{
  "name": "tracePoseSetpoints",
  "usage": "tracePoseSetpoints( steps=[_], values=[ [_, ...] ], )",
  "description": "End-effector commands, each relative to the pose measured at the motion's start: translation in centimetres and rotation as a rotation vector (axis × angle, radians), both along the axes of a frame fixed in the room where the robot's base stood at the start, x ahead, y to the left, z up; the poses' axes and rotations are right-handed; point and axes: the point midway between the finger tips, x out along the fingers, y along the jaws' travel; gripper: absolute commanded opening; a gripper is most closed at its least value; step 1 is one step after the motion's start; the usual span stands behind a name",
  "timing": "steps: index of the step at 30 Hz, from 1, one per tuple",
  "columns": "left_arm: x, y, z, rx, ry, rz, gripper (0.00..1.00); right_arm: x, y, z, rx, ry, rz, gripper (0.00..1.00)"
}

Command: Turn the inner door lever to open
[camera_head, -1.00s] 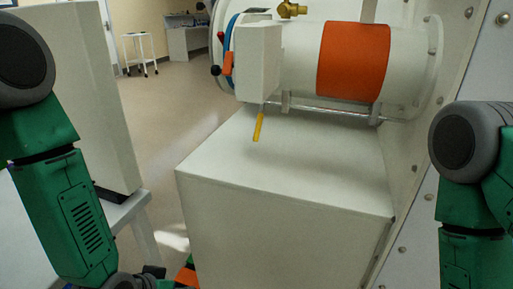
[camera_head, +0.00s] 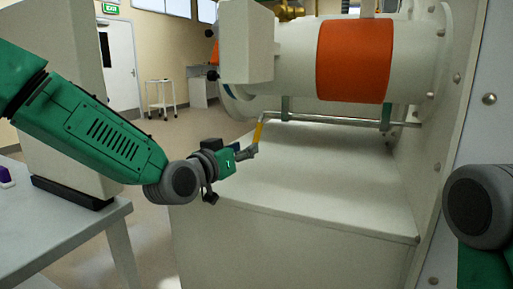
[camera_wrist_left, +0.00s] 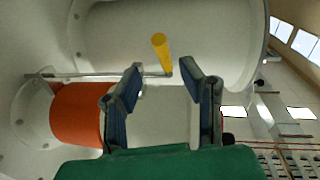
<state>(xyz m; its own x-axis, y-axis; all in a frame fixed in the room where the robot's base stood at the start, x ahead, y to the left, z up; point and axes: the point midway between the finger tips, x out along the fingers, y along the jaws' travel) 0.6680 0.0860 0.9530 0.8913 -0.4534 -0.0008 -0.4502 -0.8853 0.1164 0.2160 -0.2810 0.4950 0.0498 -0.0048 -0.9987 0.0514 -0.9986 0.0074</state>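The inner door lever is a yellow handle (camera_head: 259,131) hanging from a metal rod under the white cylindrical chamber (camera_head: 297,62). It slants slightly down in the head view. My left gripper (camera_head: 252,150) is at the lever's lower end. In the left wrist view the gripper (camera_wrist_left: 161,70) is open, with its fingertips apart and the yellow lever (camera_wrist_left: 161,48) showing between and beyond them. I cannot tell whether a finger touches the lever. My right gripper is out of view; only part of my right arm shows at the right edge.
An orange band (camera_head: 354,60) wraps the chamber. The metal rod (camera_head: 340,122) runs below it to the wall panel. A white box top (camera_head: 340,185) lies under the chamber and is clear. A grey table (camera_head: 70,225) stands at the left.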

Motion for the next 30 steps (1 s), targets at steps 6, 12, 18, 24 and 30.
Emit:
tracePoseSetpoints(
  steps=[6,12,18,24,30],
  values=[
    [3.8,-1.5,-0.2,-0.006,0.000,0.001,0.35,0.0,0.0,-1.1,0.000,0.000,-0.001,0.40],
    [5.6,-2.2,-0.1,-0.007,0.000,0.001,0.35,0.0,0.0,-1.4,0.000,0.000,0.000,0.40],
    [6.0,-2.8,-0.1,-0.003,0.001,0.000,0.35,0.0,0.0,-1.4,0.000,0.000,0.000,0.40],
    [6.0,-2.8,0.0,-0.003,0.001,0.000,0.24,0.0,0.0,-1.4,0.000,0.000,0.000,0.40],
    [5.9,-2.7,-0.1,-0.004,0.002,-0.001,0.00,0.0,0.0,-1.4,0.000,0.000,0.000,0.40]
  ],
)
